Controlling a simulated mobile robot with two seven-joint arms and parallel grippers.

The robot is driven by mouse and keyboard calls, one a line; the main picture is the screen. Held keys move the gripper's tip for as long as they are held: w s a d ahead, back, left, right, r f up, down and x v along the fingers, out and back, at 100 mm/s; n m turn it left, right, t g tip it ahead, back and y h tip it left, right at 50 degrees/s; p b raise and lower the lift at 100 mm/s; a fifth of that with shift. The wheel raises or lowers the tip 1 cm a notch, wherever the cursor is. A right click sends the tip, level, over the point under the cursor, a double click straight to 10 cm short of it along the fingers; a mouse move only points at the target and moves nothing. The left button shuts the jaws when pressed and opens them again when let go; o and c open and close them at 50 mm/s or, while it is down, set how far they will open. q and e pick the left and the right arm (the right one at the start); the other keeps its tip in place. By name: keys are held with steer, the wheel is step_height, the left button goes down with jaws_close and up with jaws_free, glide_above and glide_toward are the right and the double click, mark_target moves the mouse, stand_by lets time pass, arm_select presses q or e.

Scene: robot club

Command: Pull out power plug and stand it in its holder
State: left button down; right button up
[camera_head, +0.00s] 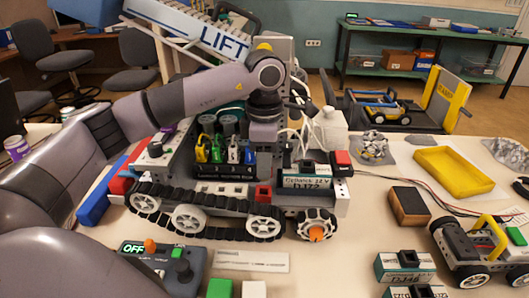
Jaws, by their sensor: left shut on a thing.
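A tracked robot (200,192) with black treads and grey wheels stands on the table in the middle of the head view. A battery labelled DJ72 (305,181) sits at its right end. My left arm reaches in from the left, and its gripper (263,150) points down over the robot's deck, just left of the battery. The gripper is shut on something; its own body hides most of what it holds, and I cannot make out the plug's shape. A black rack (226,172) left of the gripper holds yellow, green, blue and white pieces. My right gripper is not in view.
A control box reading OFF (163,262) stands at the front. Spare batteries (405,266) and a small wheeled robot (480,250) are at front right. A yellow tray (453,172) lies at right. White cables (303,140) and a white bottle (331,130) are close behind the gripper.

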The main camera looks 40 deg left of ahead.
arm_select(q)
steer(key=shift+s+f, duration=0.15)
steer(key=shift+f, duration=0.05)
steer(key=shift+f+b, duration=0.95)
steer(key=shift+f, duration=0.25)
steer(key=shift+r, duration=0.15)
steer(key=shift+a, duration=0.1)
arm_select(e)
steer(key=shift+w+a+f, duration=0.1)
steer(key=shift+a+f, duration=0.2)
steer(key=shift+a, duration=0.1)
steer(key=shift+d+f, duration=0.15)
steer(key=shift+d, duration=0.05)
arm_select(q)
steer(key=shift+f+b, duration=0.35)
steer(key=shift+f, duration=0.7)
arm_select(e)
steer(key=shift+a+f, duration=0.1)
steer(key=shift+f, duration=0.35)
arm_select(q)
steer(key=c, duration=0.7)
jaws_free()
